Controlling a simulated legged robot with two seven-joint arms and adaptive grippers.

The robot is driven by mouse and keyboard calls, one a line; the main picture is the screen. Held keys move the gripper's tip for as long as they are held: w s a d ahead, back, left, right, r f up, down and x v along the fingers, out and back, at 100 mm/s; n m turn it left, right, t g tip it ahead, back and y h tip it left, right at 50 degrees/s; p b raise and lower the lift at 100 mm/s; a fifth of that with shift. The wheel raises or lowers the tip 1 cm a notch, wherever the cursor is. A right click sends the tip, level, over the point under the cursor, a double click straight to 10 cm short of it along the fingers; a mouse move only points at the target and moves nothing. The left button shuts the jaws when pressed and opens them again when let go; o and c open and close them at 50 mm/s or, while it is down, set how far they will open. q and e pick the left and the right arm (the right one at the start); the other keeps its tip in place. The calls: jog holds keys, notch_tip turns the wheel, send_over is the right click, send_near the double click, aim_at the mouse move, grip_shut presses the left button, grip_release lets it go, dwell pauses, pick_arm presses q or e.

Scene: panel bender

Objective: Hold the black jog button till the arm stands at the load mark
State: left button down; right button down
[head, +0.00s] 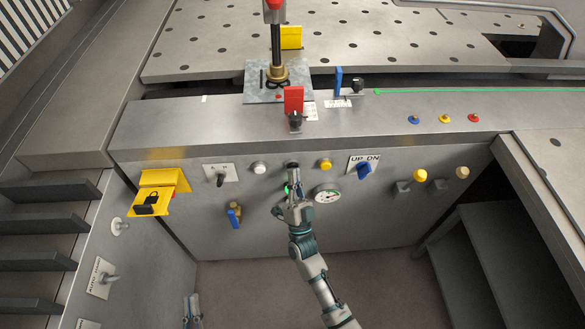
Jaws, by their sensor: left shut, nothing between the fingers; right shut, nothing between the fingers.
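The black jog button (292,164) is on the grey front panel, in a row with a white button and a yellow button. My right gripper (291,178) is shut, its fingertips at the button and partly covering it. I cannot tell whether the button is pressed in. My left gripper (192,302) is shut and empty, low at the bottom edge, away from the panel. A black upright rod (275,45) with a red top stands in a brass collar on a grey plate (257,95). I cannot make out which mark is the load mark.
Near the button are a white button (259,168), a yellow button (325,164), a gauge (327,194) and a blue UP/DN switch (364,171). A yellow lockout bracket (160,190) juts out at left. Red (293,99) and blue (338,79) pieces stand on the ledge.

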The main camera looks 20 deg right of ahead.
pick_arm(q)
jog(key=shift+s, duration=0.1)
dwell(0.6)
jog(key=shift+r+p, duration=0.4)
jog(key=shift+r, duration=0.25)
pick_arm(e)
jog(key=shift+s+a, duration=0.2)
jog(key=shift+s, duration=0.65)
pick_arm(q)
jog(key=shift+r, duration=0.1)
